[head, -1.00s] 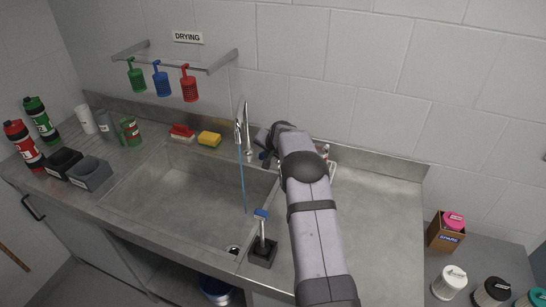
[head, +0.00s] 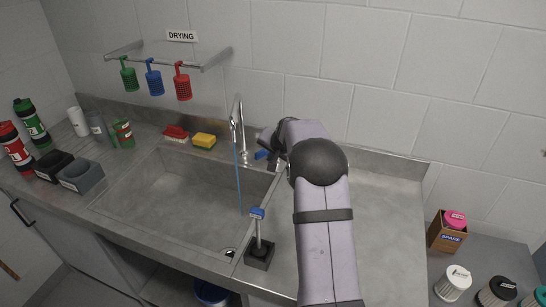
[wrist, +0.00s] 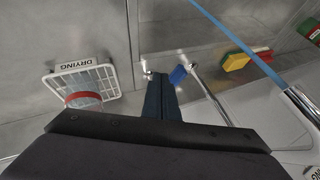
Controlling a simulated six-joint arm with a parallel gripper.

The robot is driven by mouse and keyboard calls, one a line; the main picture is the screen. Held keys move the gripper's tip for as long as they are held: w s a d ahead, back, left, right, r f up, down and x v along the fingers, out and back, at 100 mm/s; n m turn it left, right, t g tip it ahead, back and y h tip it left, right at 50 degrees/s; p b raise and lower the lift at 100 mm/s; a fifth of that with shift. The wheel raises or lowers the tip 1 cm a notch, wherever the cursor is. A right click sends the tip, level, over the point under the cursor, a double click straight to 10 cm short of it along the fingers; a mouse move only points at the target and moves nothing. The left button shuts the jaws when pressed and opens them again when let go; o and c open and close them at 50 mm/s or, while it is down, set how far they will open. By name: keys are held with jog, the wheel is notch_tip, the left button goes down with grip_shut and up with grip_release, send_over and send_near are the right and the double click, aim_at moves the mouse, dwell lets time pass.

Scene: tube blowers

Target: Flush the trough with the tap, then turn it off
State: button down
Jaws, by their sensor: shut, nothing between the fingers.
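The grey metal trough (head: 165,195) is set in the counter. The chrome tap (head: 237,112) stands at its back right, and a blue stream of water (head: 239,185) runs from the spout into the trough. The tap's blue lever (head: 262,154) shows beside my gripper (head: 272,157). In the wrist view, my gripper (wrist: 160,85) is shut and empty, with its fingertips close beside the blue lever (wrist: 178,75). I cannot tell whether they touch it. The tap's chrome pipe (wrist: 208,93) and the water stream (wrist: 235,41) also show there. The arm hides part of the gripper in the head view.
A yellow sponge (head: 204,140) and a red brush (head: 176,133) lie behind the trough. A blue-topped tool in a black holder (head: 259,256) stands at the front right. A white rack marked DRYING (wrist: 85,85) is near my gripper.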

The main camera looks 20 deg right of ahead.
jog(key=a+b+v, duration=0.1)
jog(key=v, duration=0.5)
jog(key=shift+b, duration=0.4)
jog(key=c, duration=2.1)
grip_release()
jog(key=shift+r, duration=0.1)
jog(key=o, duration=0.5)
jog(key=shift+d, duration=0.15)
jog(key=shift+c, duration=0.2)
jog(key=m+t+h+b, duration=0.3)
jog(key=m+t+b, duration=0.25)
jog(key=b, duration=0.45)
send_near(260, 155)
jog(key=w+d+f, duration=0.3)
jog(key=w+d, duration=0.2)
jog(key=a+m+t+b, duration=0.1)
jog(key=w+a+f+m+t+y, duration=0.1)
jog(key=a, duration=0.1)
jog(key=shift+f+b, duration=0.15)
jog(key=shift+b, duration=0.2)
jog(key=shift+w+d+m+t+y+b, duration=0.15)
jog(key=shift+d+m+t+y+b, duration=0.2)
jog(key=shift+t+b, duration=0.65)
jog(key=shift+t+y+b, duration=0.35)
jog(key=shift+t+b, duration=0.1)
jog(key=shift+b, duration=0.25)
jog(key=shift+r, duration=0.25)
